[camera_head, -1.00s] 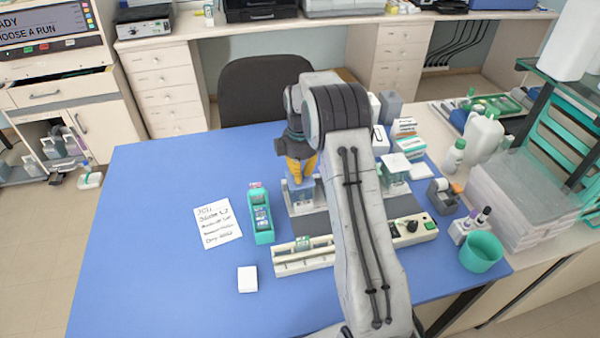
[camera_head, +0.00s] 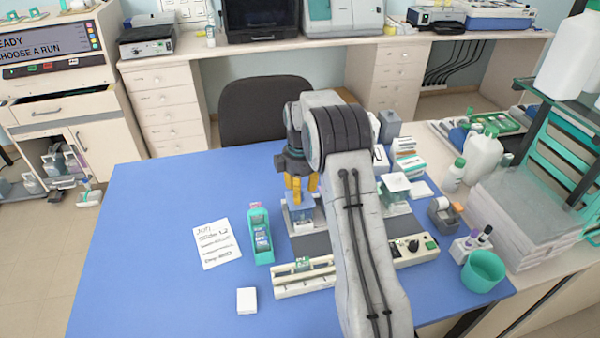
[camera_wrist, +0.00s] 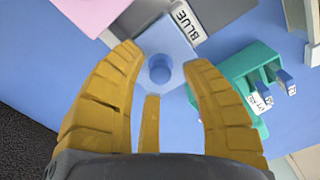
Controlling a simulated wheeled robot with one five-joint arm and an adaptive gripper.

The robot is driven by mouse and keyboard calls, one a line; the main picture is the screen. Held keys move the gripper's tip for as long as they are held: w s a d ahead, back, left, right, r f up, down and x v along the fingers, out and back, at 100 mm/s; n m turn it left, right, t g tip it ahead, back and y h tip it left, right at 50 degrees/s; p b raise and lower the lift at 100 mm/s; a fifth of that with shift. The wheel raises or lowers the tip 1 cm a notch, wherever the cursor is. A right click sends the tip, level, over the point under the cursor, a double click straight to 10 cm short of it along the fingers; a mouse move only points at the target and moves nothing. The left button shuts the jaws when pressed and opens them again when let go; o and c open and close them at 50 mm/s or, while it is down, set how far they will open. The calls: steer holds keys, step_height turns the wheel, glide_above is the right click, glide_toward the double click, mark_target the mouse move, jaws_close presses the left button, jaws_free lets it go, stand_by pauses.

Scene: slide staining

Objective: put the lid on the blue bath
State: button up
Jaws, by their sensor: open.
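The blue bath (camera_head: 304,227) stands at the middle of the blue table; its BLUE label (camera_wrist: 188,20) shows in the wrist view. A translucent pale-blue square lid (camera_head: 299,211) with a round knob lies over the bath, and it also shows in the wrist view (camera_wrist: 178,45). I cannot tell whether it sits fully flush. My gripper (camera_head: 302,196) points down just above the lid. In the wrist view my gripper (camera_wrist: 162,75) is open, its yellow fingers spread on either side of the knob and apart from it.
A teal slide holder (camera_head: 261,236) stands left of the bath, beside a handwritten note (camera_head: 217,244). A long cream rack (camera_head: 305,280) lies in front. Another lidded bath (camera_head: 396,185) stands to the right, past my arm. The table's left side is clear.

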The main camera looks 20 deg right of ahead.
step_height(320, 180, up, 11)
steer(key=shift+f, duration=0.15)
stand_by(0.4)
steer(key=shift+s, duration=0.1)
steer(key=f+m, duration=0.2)
steer(key=m, duration=0.1)
steer(key=s+f+m, duration=0.1)
steer(key=m, duration=0.1)
steer(key=f+m, duration=0.2)
steer(key=m, duration=0.1)
steer(key=shift+s+a+f+m, duration=0.15)
steer(key=shift+s+f+m, duration=0.05)
steer(key=shift+f+m, duration=0.1)
steer(key=s+a+r+m, duration=0.1)
steer(key=s+a+r, duration=0.15)
steer(key=s, duration=0.65)
steer(key=s+a+r+m, duration=0.1)
steer(key=s+a, duration=0.2)
steer(key=s, duration=0.7)
steer(key=s+a+r+m, duration=0.2)
steer(key=s+a, duration=0.1)
steer(key=s, duration=0.6)
step_height(320, 180, up, 6)
steer(key=s+a+n+t, duration=0.1)
steer(key=s+a+t, duration=0.1)
steer(key=t, duration=0.2)
steer(key=shift+s+a+n, duration=0.15)
steer(key=shift+s+n, duration=0.15)
steer(key=shift+s, duration=0.1)
